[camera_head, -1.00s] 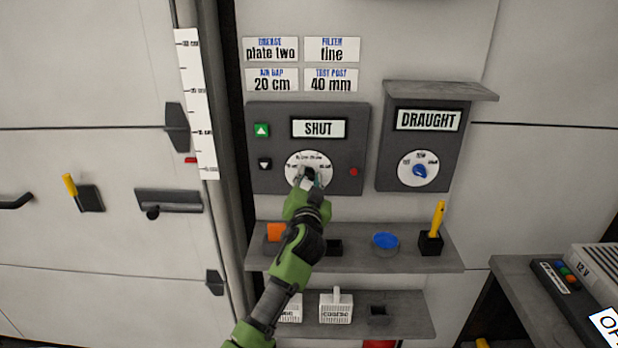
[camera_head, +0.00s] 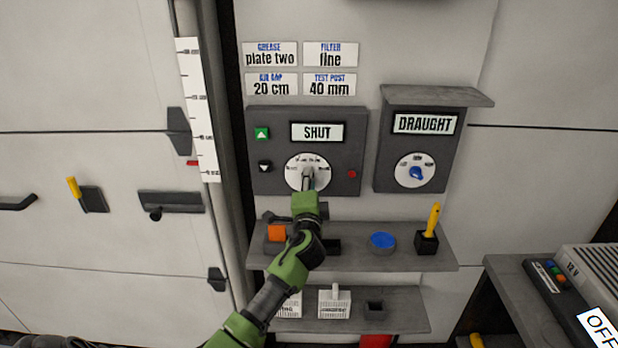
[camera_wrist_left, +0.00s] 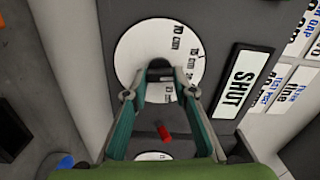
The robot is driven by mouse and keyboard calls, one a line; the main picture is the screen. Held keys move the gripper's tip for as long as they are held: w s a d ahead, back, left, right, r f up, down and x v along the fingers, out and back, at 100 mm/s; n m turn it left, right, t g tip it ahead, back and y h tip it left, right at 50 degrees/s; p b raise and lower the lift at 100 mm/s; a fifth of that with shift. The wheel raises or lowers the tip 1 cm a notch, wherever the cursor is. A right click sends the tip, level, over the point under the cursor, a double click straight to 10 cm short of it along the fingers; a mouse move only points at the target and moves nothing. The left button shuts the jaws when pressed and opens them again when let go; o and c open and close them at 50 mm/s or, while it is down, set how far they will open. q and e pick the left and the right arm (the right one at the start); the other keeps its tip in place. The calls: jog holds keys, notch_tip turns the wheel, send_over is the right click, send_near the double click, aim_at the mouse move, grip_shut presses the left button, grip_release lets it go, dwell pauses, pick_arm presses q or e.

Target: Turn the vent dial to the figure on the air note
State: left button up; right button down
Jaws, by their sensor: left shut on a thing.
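The vent dial (camera_head: 294,168) is a round white dial on a dark grey panel, under a display (camera_head: 317,132) reading SHUT. My left gripper (camera_head: 308,178) is at the dial's middle, its fingers closed on the knob, which they mostly hide. In the left wrist view the dial face (camera_wrist_left: 140,42) carries cm marks around its rim, only partly legible, and the fingertips (camera_wrist_left: 160,68) meet over its lower middle. I cannot tell which mark the knob points at. The air note (camera_head: 271,84) above the panel reads AIR GAP 20 cm. My right gripper is not in view.
The panel also has a green up button (camera_head: 262,134), a black down button (camera_head: 265,167) and a red light (camera_head: 352,174). A DRAUGHT box (camera_head: 440,160) with a blue knob stands to the right. A shelf (camera_head: 345,258) with small items juts out below.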

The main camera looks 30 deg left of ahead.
pick_arm(q)
jog(key=shift+f+m+p, duration=0.2)
jog(key=shift+m+p, duration=1.1)
jog(key=shift+m, duration=1.7)
jog(key=o, duration=1.1)
